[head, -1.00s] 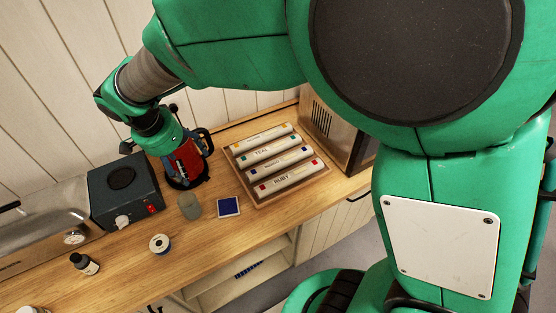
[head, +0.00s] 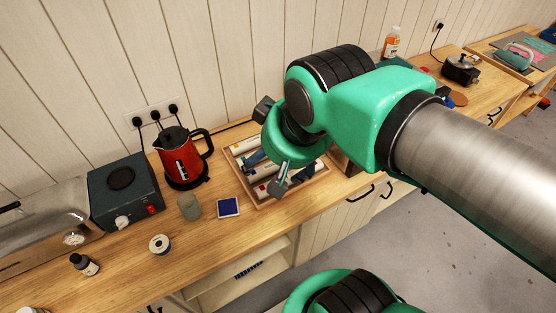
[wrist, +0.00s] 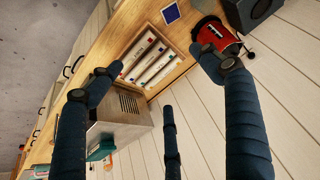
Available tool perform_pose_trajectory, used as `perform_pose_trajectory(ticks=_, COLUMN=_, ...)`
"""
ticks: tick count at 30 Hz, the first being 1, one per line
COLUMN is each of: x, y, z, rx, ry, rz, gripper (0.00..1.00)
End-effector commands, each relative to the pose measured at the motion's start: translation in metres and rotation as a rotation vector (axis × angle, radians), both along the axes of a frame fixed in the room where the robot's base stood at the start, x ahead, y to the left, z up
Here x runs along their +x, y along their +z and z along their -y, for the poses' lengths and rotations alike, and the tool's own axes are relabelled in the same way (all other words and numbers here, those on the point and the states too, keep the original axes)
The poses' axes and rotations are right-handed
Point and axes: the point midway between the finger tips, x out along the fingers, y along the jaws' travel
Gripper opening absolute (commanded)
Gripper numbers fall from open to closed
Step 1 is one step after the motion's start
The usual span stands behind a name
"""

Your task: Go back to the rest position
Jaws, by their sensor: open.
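My gripper (head: 272,150) is in the head view, above the tray of labelled tubes and clear of the counter. Its dark fingers are spread and hold nothing. In the wrist view, the fingers (wrist: 158,78) stand apart, with the tray and wall seen between them. My arm reaches in from the right in the head view and hides part of the tray and most of the metal box beside it.
A red kettle (head: 184,155) stands upright left of my gripper, against the wall. A tube tray (head: 262,201) lies below. A dark hotplate box (head: 118,196), a grey-green item (head: 189,206) and a blue tile (head: 228,207) are on the counter.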

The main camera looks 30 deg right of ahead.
Motion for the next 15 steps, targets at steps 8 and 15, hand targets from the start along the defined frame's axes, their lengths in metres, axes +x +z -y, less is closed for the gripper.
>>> perform_pose_trajectory(ticks=8, x=-0.0115, y=-0.0006, z=0.0032, rx=-0.023, ry=0.047, rz=0.022, gripper=0.78)
perform_pose_trajectory(ticks=15, x=-0.0111, y=-0.0008, z=0.003, rx=-0.021, ry=0.046, rz=0.021, gripper=0.78)
